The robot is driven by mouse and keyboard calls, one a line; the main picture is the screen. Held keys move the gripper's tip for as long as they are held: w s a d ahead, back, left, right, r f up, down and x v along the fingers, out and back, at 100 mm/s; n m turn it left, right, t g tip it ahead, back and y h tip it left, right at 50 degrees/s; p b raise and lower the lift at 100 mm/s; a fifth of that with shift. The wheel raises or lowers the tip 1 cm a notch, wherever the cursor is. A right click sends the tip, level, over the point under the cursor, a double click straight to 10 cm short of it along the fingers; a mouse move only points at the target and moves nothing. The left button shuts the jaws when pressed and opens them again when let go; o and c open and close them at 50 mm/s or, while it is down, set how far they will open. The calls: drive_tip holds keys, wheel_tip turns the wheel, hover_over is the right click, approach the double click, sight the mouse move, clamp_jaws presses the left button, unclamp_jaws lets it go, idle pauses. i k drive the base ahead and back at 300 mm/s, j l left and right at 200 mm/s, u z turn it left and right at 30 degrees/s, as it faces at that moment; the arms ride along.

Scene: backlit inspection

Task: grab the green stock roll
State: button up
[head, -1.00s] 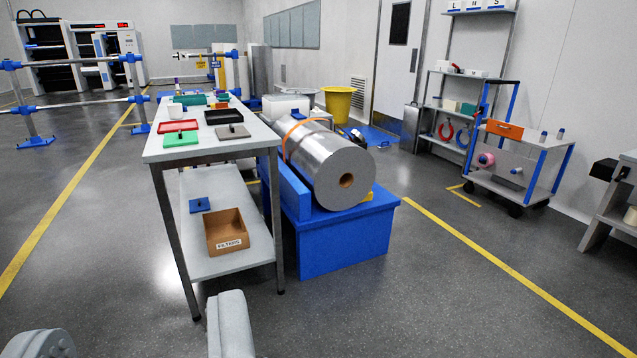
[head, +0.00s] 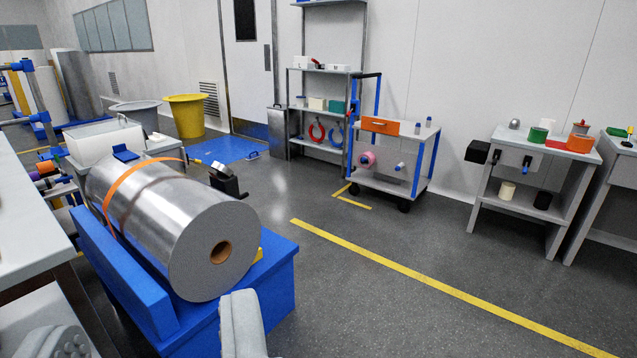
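A green roll (head: 538,135) stands on top of the grey bench (head: 545,146) at the right, small and far off. It is beside a white roll and a red item. I see it as the likely green stock roll, but its details are too small to tell. Grey parts of my gripper (head: 242,325) show at the bottom edge, far from the bench and in front of the blue stand. The frame cuts them off, so I cannot see the fingertips or whether they are apart.
A big silver roll (head: 170,225) with an orange strap lies on a blue stand (head: 272,290) close at left. A white table (head: 25,215) is at the left edge. A cart (head: 390,180) stands near the wall. Open floor (head: 400,300) with a yellow line lies between me and the bench.

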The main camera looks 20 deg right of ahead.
sight(536, 134)
drive_tip(key=i+l+z, duration=0.25)
drive_tip(key=z, duration=0.15)
drive_tip(key=i+z, duration=0.85)
drive_tip(key=i+j+z, duration=0.1)
drive_tip(key=i+z, duration=0.35)
drive_tip(key=i+l, duration=0.25)
drive_tip(key=i, duration=0.2)
drive_tip(key=i+l, duration=0.25)
drive_tip(key=i, duration=0.25)
drive_tip(key=i+l+z, duration=0.1)
drive_tip(key=i, duration=0.35)
drive_tip(key=i+l, duration=0.15)
drive_tip(key=l, duration=0.2)
drive_tip(key=i+l, duration=0.15)
drive_tip(key=l, duration=0.2)
drive_tip(key=i+l, duration=0.15)
drive_tip(key=l, duration=0.15)
drive_tip(key=i+j, duration=0.2)
drive_tip(key=i, duration=0.25)
drive_tip(key=i+j, duration=0.2)
drive_tip(key=i, duration=0.2)
drive_tip(key=i+j, duration=0.2)
drive_tip(key=i, duration=0.25)
drive_tip(key=i+j, duration=0.2)
drive_tip(key=i, duration=0.2)
drive_tip(key=i+j, duration=0.2)
drive_tip(key=i, duration=0.25)
